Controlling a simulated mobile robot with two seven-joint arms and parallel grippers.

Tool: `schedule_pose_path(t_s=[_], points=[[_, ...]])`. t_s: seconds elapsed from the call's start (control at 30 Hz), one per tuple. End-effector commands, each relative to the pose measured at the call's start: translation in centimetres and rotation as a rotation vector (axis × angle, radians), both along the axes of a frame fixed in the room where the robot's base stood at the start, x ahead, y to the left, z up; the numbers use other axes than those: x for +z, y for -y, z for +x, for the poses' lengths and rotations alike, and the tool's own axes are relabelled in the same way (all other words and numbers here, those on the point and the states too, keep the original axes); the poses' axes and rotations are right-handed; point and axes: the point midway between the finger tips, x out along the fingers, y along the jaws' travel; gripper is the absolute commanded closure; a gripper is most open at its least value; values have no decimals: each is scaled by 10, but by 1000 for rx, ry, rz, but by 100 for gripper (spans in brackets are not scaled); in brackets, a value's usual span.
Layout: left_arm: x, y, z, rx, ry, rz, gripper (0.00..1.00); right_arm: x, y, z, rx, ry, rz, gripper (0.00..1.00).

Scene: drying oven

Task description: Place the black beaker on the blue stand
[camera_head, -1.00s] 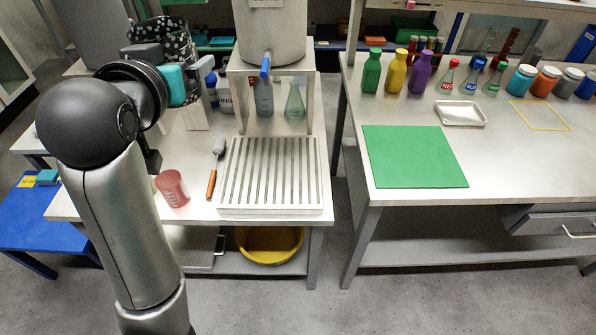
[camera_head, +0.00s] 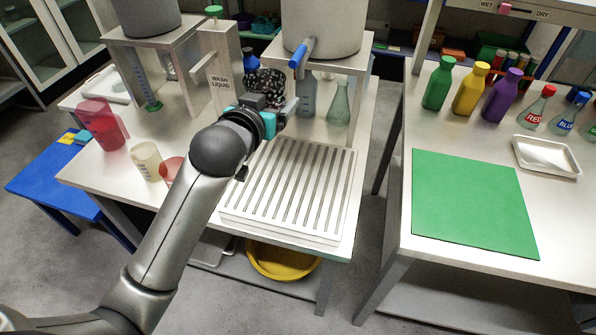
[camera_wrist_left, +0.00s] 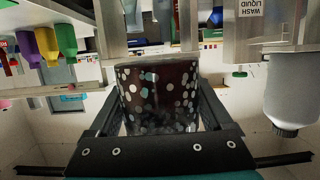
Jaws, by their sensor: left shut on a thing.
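The black beaker with white and pale-blue speckles (camera_head: 270,80) is held up by my left gripper (camera_head: 268,102), behind the slatted rack and in front of the tank's stand. In the left wrist view the beaker (camera_wrist_left: 158,92) fills the space between the two fingers of the gripper (camera_wrist_left: 158,125), which is shut on it. The wrist hides part of the beaker's lower side in the head view. A low blue stand (camera_head: 45,185) is on the floor at the far left, well away from the beaker. My right gripper is not in view.
A slatted metal rack (camera_head: 290,190) lies on the table. A red beaker (camera_head: 100,122) and a cream beaker (camera_head: 147,160) stand at left. A WASH LIQUID label (camera_head: 219,82) and a green-tinted flask (camera_head: 339,104) are near the gripper. A green mat (camera_head: 470,200) lies on the right table.

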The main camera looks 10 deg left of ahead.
Motion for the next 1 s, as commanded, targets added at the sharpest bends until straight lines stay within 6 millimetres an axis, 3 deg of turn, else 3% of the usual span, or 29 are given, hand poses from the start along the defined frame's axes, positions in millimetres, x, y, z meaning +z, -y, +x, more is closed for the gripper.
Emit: schedule_pose_path(t_s=[0.07, 0.4, 0.57, 0.67, 0.8, 1.0], points=[[-13, -1, 0, -4, -2, 1, 89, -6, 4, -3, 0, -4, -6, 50], [-26, -1, 1, -3, -1, -1, 89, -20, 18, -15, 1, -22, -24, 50], [-56, -1, 0, -3, -6, -2, 89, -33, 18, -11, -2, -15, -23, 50], [-83, -1, 0, -2, -5, 0, 89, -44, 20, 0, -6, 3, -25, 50], [-98, -1, 0, -2, -3, -1, 89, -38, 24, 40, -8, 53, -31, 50], [-120, -1, 0, -3, -2, -1, 89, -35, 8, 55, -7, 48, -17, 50]])
